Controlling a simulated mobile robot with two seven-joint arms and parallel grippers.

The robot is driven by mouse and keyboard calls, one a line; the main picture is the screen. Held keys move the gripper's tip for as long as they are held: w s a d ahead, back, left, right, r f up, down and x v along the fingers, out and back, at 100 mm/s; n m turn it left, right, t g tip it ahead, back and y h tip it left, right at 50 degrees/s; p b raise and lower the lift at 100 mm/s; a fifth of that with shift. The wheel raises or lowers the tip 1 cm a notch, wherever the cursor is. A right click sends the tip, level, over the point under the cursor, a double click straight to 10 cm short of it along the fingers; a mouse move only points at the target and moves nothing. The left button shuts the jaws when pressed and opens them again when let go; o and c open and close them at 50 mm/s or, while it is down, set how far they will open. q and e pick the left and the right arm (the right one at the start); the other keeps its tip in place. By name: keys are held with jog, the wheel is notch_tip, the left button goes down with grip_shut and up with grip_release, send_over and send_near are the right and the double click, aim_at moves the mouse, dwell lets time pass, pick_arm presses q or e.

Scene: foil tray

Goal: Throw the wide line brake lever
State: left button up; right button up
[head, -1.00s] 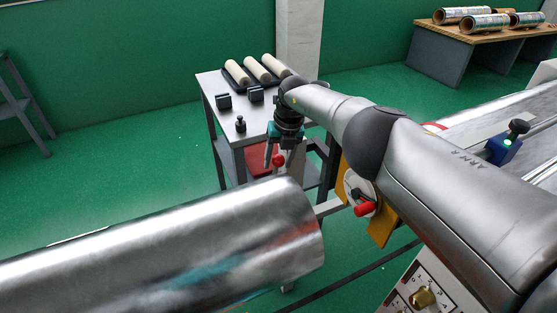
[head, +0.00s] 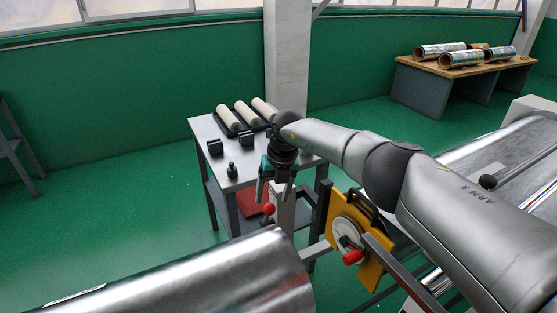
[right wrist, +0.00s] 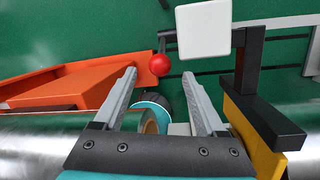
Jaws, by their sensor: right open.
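A lever with a red ball knob (head: 268,209) stands beside a pale post, just past the end of the large silver roll (head: 215,280). My right gripper (head: 273,190) points down from above, open and empty, with its fingertips close to the knob. In the right wrist view, the red knob (right wrist: 160,65) appears between and just beyond the two open fingertips (right wrist: 160,76), on a dark arm beside a white block (right wrist: 204,28). I cannot tell whether a finger touches it. My left gripper is out of view.
A yellow plate (head: 375,275) with a round dial and red handle (head: 352,257) stands right of the knob. Behind is a cart (head: 200,130) with pale rollers and black blocks. A bench (head: 425,85) with foil rolls stands far right. Green floor lies open at left.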

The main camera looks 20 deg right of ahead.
jog(key=p+v, duration=0.1)
jog(key=v, duration=0.8)
jog(key=shift+r, duration=0.2)
